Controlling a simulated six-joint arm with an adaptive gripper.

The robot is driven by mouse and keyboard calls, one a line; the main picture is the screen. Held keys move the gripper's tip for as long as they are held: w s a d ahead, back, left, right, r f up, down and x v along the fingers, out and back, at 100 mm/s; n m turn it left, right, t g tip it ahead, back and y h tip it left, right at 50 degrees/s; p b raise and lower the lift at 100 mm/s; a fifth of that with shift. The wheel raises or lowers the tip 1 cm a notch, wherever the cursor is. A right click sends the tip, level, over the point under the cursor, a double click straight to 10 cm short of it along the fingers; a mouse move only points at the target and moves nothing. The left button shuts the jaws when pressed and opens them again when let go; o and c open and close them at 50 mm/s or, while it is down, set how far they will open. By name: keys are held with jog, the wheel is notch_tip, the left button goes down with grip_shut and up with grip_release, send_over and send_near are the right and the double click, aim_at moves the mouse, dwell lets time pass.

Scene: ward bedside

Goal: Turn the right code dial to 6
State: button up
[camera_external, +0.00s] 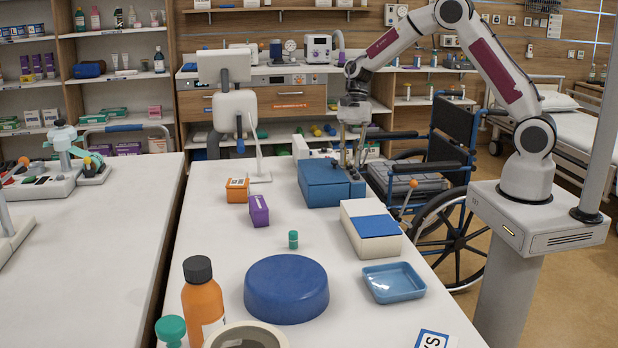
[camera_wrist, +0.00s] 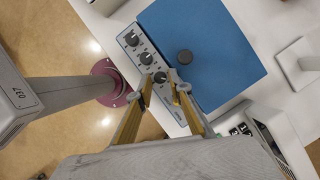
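My gripper (camera_wrist: 162,80) points down over the strip, fingers apart, with the near end dial showing between the fingertips. Contact cannot be told. Dial digits are too small to read. In the external view my gripper (camera_external: 351,164) is at the box's right side.
A white box with a blue lid (camera_external: 371,229), a blue tray (camera_external: 393,282) and a round blue cushion (camera_external: 286,289) stand nearer the camera. Orange (camera_external: 237,190) and purple (camera_external: 259,210) boxes stand left of the blue box. A wheelchair (camera_external: 440,170) is right of the table.

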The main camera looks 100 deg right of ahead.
grip_shut()
jog(key=shift+m, duration=0.4)
jog(key=m, duration=0.1)
jog(key=m+t, duration=0.1)
jog(key=m, duration=0.1)
jog(key=shift+s+a+r+h, duration=0.1)
jog(key=shift+s+a+h, duration=0.05)
jog(key=shift+h, duration=0.25)
jog(key=m+t+h, duration=0.1)
jog(key=m, duration=0.2)
jog(key=shift+s+a+m, duration=0.1)
jog(key=shift+m, duration=0.2)
jog(key=m+h, duration=0.1)
jog(key=m, duration=0.3)
jog(key=shift+a+t+h, duration=0.2)
jog(key=shift+t+h, duration=0.2)
jog(key=shift+a+m+h, duration=0.1)
jog(key=shift+m+h, duration=0.3)
jog(key=shift+m, duration=0.8)
jog(key=shift+m+h, duration=0.4)
jog(key=shift+m, duration=0.7)
